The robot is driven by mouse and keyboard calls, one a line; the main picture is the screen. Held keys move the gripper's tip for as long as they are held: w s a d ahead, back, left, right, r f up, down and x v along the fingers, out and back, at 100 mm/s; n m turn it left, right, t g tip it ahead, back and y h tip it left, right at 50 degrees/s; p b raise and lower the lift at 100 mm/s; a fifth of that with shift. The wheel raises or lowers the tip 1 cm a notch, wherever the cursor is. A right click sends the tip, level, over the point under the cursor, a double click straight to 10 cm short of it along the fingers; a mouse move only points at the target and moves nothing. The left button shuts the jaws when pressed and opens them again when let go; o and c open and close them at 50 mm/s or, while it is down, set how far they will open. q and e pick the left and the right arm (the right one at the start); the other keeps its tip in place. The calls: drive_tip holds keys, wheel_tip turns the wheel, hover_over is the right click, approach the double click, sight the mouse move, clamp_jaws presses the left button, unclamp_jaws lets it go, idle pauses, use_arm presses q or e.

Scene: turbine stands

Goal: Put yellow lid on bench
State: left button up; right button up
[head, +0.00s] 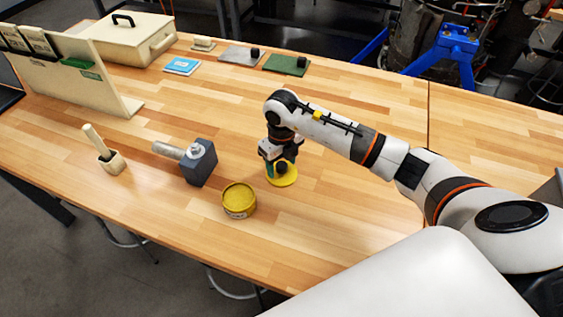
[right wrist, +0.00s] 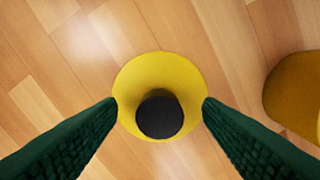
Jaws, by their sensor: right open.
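The yellow lid (head: 290,181), a flat disc with a black knob, lies on the wooden bench (head: 330,225) to the right of a yellow pot (head: 239,200). My right gripper (head: 275,168) points down over the lid and hides part of it. In the right wrist view the lid (right wrist: 160,68) sits between the two green fingertips of my right gripper (right wrist: 159,104), its knob (right wrist: 159,116) in the middle. The jaws are open, and nothing is gripped. The pot (right wrist: 296,92) shows at the right edge there. My left gripper is out of view.
A mallet-like tool with a dark grey block (head: 199,163) and a wooden holder with a stick (head: 112,162) stand to the left. A wooden box (head: 125,40), a panel stand (head: 80,75) and several small plates (head: 287,65) are farther back. The bench's front right is clear.

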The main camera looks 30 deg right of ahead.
sight(282, 165)
drive_tip(key=shift+r+p, duration=1.85)
drive_tip(key=shift+r, duration=1.35)
drive_tip(key=shift+f, duration=0.1)
